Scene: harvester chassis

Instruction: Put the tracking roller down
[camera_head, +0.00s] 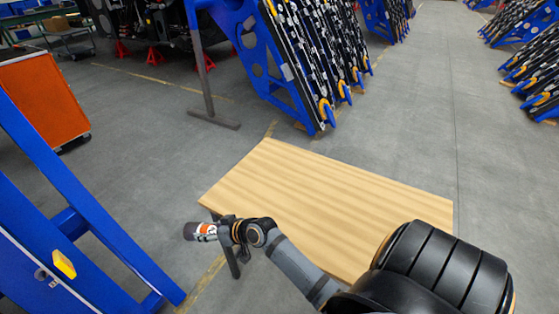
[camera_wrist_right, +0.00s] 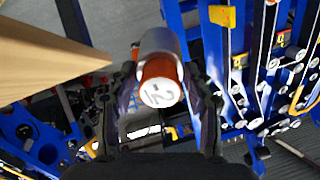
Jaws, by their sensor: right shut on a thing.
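The tracking roller (camera_head: 203,232) is a short cylinder with a grey body and orange and white parts. My right gripper (camera_head: 226,231) is shut on it, just off the near left edge of the wooden tabletop (camera_head: 330,200). In the right wrist view the roller (camera_wrist_right: 160,70) sits between the two dark fingers of the right gripper (camera_wrist_right: 163,88), with its white marked end face towards the camera. The tabletop edge (camera_wrist_right: 45,60) shows at the left there. My left gripper is not in view.
The tabletop looks bare. A blue frame (camera_head: 90,210) stands at the left, with an orange cabinet (camera_head: 42,98) behind it. Blue racks (camera_head: 290,60) with black and yellow parts stand beyond the table. Grey floor lies open to the right.

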